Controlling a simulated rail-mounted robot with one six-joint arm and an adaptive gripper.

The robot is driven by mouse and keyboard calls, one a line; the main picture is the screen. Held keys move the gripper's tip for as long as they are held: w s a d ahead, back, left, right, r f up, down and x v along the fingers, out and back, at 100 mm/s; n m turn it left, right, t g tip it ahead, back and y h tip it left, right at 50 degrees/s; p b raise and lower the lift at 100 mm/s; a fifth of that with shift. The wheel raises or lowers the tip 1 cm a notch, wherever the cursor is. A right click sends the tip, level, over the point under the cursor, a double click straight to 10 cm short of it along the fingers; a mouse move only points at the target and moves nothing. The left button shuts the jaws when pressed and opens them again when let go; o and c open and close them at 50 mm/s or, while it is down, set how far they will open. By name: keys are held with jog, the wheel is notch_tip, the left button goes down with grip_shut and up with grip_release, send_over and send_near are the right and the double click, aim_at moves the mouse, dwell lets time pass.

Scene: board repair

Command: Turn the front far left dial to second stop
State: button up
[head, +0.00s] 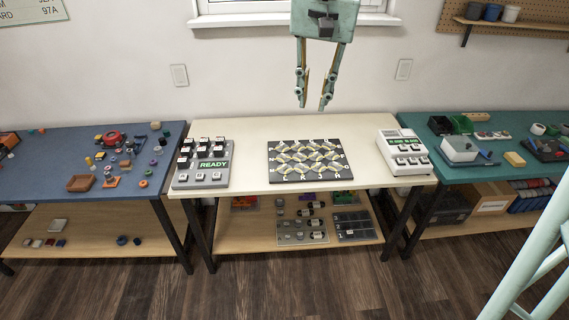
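A grey control box (225,181) with a lit READY display (213,164) sits at the left of the cream table. White square-topped controls stand on it, with a row along its front edge; its front left control (185,178) is at the near left corner. A white box (406,168) with a green display and several small controls sits at the table's right. Dial pointers and stop marks are too small to read, and I cannot tell which control is the dial. My gripper (312,104) hangs above the table's back edge, fingers apart, empty, touching nothing.
A dark board (308,160) with yellow and white patterned pieces lies mid-table. The cream table (250,135) is bare around it. A blue table (50,160) with loose parts stands left, a green table (445,165) right. A shelf below holds trays.

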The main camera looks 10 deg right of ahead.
jog(key=w+f+m, duration=0.2)
jog(key=w+f, duration=0.4)
jog(key=w, duration=0.4)
jog(key=m+g+p, duration=0.1)
jog(key=m+g, duration=0.1)
jog(key=m, duration=0.2)
send_over(285, 165)
notch_tip(285, 165, down, 26)
jog(key=shift+a+r, duration=0.1)
jog(key=shift+r, duration=0.05)
jog(key=shift+f+b, duration=0.7)
jog(key=shift+f, duration=6.2)
grip_shut()
